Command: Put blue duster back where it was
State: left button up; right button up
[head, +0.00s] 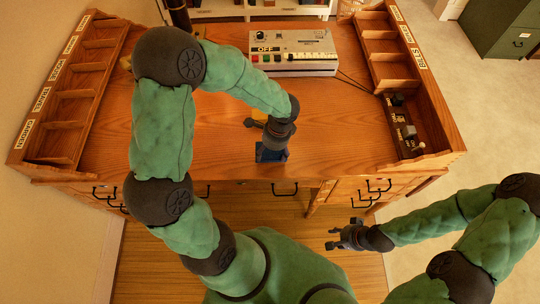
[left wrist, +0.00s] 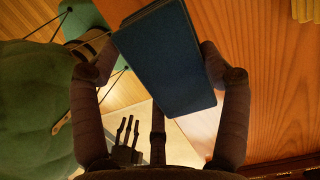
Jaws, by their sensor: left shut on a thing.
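The blue duster (head: 268,154) is a dark blue block. My left gripper (head: 272,140) is shut on it, over the front edge of the wooden desk (head: 330,140). In the left wrist view the blue duster (left wrist: 165,60) sits between the two fingers of my left gripper (left wrist: 158,65), its broad face toward the camera. Whether it touches the desk I cannot tell. My right gripper (head: 340,237) is empty, its fingers apart, in front of the desk at the lower right.
A grey machine (head: 292,55) with buttons stands at the back of the desk. Labelled wooden racks line the left (head: 75,95) and right (head: 385,55) sides. Small levers (head: 408,130) are at the right front. The desktop's middle is mostly clear.

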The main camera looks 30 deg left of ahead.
aim_at(270, 154)
pick_arm(q)
jog(key=shift+w+a+f, duration=0.2)
jog(key=shift+a+f, duration=0.05)
jog(key=shift+f, duration=0.1)
jog(key=shift+w+a+f+b, duration=0.15)
jog(key=shift+f+b, duration=0.75)
jog(key=shift+f, duration=0.85)
jog(key=shift+f, duration=0.2)
jog(key=o, duration=1.2)
jog(key=r+p, duration=0.1)
jog(key=r, duration=0.3)
jog(key=d+r+p, duration=0.1)
jog(key=r+p, duration=0.1)
jog(key=r, duration=0.2)
jog(key=w+r+p, duration=0.1)
jog(key=r, duration=0.3)
jog(key=shift+d+r, duration=0.15)
jog(key=shift+d, duration=0.1)
